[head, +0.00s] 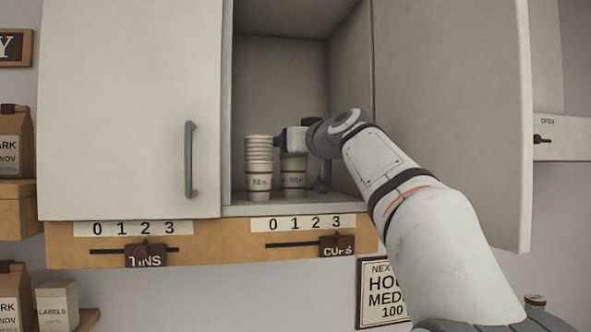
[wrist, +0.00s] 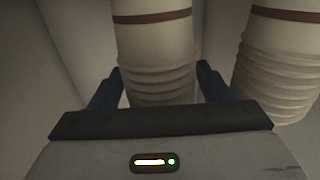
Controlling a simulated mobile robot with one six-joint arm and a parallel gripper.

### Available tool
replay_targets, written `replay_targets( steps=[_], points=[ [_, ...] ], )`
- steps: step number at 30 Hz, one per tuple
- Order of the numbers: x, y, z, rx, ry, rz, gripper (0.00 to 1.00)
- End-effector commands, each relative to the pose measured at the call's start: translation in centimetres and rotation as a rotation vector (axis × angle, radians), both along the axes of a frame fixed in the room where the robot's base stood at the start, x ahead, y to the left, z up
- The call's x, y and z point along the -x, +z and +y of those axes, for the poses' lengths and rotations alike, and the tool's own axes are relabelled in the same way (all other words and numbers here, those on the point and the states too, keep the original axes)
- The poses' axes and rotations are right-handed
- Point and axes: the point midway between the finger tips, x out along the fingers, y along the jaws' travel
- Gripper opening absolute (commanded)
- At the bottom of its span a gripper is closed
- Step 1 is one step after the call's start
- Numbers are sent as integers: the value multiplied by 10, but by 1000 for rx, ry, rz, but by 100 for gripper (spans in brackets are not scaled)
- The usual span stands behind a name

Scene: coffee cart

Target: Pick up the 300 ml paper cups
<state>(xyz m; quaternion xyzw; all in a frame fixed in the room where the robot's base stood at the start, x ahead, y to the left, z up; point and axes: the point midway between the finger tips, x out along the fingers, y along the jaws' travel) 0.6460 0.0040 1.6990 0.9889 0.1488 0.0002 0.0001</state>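Two stacks of pale paper cups with dark bands stand inside the open cupboard. The taller left stack (head: 259,168) is upright on the cupboard floor. The right stack (head: 293,176) stands close beside it, its upper part partly hidden by my gripper (head: 290,140). The printing on the cups is too small to read. In the wrist view, my gripper's dark fingers (wrist: 159,85) lie on either side of one cup stack (wrist: 155,45), very near its ridged rims. I cannot tell whether they press on it. The other stack (wrist: 275,70) is to the right, outside the fingers.
The left cupboard door (head: 130,110) is closed; the right door (head: 455,110) stands open beside my arm. The cupboard's side wall (head: 350,100) is close to my wrist. Below are number scales with a TINS slider (head: 146,256) and a CUPS slider (head: 337,247).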

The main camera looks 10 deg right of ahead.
Motion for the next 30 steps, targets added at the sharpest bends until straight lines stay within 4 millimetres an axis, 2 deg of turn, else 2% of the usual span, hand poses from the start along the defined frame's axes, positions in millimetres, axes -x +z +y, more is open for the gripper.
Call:
replay_targets(
  steps=[2,19,30],
  points=[
    [0,0,0,0,0,0,64],
    [0,0,-1,0,-2,0,18],
    [0,6,-2,-1,-2,-2,17]
  ],
)
